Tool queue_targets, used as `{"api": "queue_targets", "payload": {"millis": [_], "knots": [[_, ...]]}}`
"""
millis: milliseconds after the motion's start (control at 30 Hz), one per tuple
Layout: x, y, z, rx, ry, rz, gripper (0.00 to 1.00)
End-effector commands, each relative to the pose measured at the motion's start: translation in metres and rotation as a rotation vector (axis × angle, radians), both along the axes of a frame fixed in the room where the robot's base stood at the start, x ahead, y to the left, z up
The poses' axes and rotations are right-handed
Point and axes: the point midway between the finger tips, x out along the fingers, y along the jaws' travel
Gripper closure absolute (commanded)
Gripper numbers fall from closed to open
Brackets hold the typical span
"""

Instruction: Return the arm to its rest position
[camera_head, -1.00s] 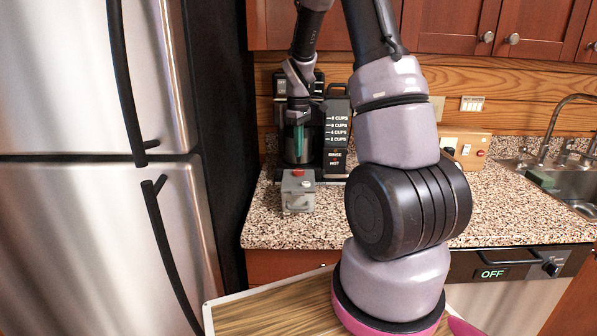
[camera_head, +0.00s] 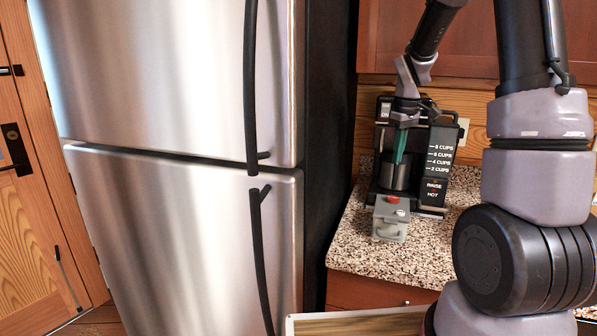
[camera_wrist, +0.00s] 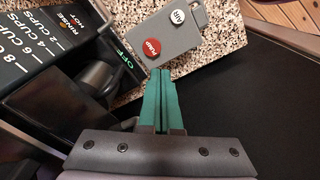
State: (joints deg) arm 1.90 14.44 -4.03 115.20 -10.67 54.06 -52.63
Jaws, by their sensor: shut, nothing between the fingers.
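My gripper (camera_wrist: 162,95) points down in the wrist view with its two green fingers together and nothing between them. In the head view my gripper (camera_head: 400,150) hangs in front of the black coffee maker (camera_head: 437,165), above the countertop. My arm rises at the right of the head view and bends over to the gripper. The coffee maker (camera_wrist: 60,60) also shows at the left of the wrist view. Whether the fingers touch it I cannot tell.
A small grey box (camera_head: 390,218) with a red button stands on the speckled counter (camera_head: 350,250) before the coffee maker. A steel fridge (camera_head: 170,100) stands left of the counter, its dark side near the gripper. A wooden door (camera_head: 30,200) is at far left.

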Motion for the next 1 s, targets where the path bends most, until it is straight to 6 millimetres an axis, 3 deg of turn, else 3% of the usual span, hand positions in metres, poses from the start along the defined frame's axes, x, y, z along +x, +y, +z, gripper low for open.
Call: {"api": "queue_targets", "payload": {"millis": [33, 200, 400, 533, 700, 833, 1000], "knots": [[-0.011, 0.006, 0.022, 0.014, -0.039, -0.046, 1.00], [-0.058, 0.026, 0.082, 0.083, -0.150, -0.247, 1.00], [-0.122, 0.047, 0.132, 0.191, -0.265, -0.467, 1.00], [-0.165, 0.059, 0.152, 0.274, -0.329, -0.604, 1.00], [-0.210, 0.070, 0.164, 0.377, -0.387, -0.747, 1.00], [-0.229, 0.075, 0.165, 0.428, -0.409, -0.812, 1.00], [-0.237, 0.077, 0.165, 0.450, -0.415, -0.841, 1.00]]}}
